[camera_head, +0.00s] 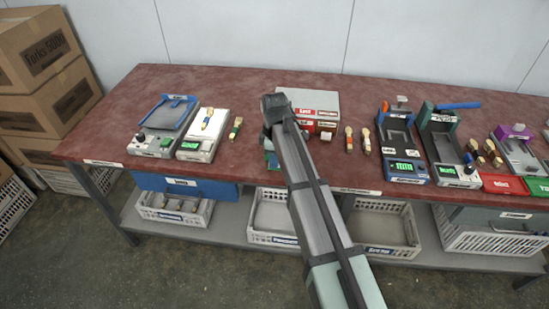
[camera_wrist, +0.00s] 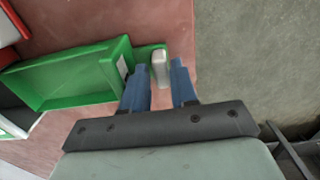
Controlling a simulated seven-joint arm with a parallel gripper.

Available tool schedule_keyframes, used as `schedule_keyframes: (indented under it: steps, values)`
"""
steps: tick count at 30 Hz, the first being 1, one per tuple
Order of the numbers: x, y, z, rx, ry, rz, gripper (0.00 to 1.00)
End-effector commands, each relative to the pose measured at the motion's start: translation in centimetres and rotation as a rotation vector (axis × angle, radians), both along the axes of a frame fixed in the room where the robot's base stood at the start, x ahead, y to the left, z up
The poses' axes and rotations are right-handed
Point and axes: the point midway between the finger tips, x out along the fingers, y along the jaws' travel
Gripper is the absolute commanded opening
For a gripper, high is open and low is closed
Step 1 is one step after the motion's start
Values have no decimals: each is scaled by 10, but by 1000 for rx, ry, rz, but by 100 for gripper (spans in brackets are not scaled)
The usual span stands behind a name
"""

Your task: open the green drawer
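The green drawer (camera_wrist: 62,80) shows in the wrist view as an open, empty tray, pulled well out of its pale cabinet (camera_wrist: 12,110). Its front carries a pale grey handle (camera_wrist: 160,68). In the head view my gripper (camera_head: 275,105) and arm hide most of the drawer. Only a small green part (camera_head: 271,159) shows near the table's front edge. The cabinet's white top (camera_head: 318,100) and red drawers are behind the arm.
The red table top (camera_head: 345,178) ends just beyond the handle. Scales (camera_head: 202,135) and a wooden-handled tool (camera_head: 236,128) lie left of my arm. Brushes (camera_head: 366,140) and devices (camera_head: 400,150) stand to its right. White crates (camera_head: 385,230) sit on the lower shelf.

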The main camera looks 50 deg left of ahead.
Motion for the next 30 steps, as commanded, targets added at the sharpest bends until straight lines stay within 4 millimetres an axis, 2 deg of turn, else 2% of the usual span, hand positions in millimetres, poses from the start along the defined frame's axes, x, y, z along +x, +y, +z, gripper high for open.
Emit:
schedule_keyframes:
  steps: [5,18,24,30]
  values:
    - [0,1,22,2,-1,0,28]
    - [0,1,103,2,-1,0,28]
    - [0,1,126,1,-1,0,28]
    - [0,0,134,0,0,0,28]
